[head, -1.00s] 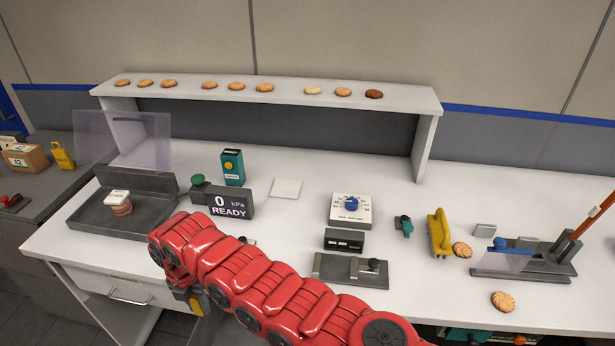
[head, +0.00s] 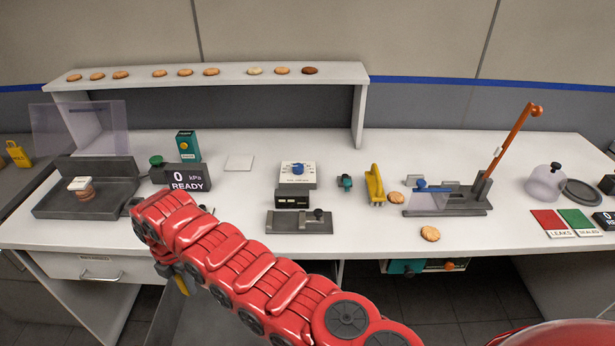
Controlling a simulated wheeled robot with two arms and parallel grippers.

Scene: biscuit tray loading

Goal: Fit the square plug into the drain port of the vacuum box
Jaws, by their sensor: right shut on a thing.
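My red right arm crosses the lower middle, and its gripper (head: 179,279) points down in front of the table's front edge, at the lower left. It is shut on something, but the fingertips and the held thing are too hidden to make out. The square plug cannot be told apart in this view. A dark grey open box with a raised clear lid (head: 80,128), which looks like the vacuum box, stands at the table's left end beside a display (head: 186,178) reading 0 kPa READY. No drain port can be made out. My left gripper is not in view.
A stacked biscuit with a white block (head: 79,183) sits in the box. A dial unit (head: 298,176), a grey fixture (head: 300,225), a yellow tool (head: 374,186) and a lever stand (head: 448,208) occupy the table. A drawer (head: 95,268) lies below the left end.

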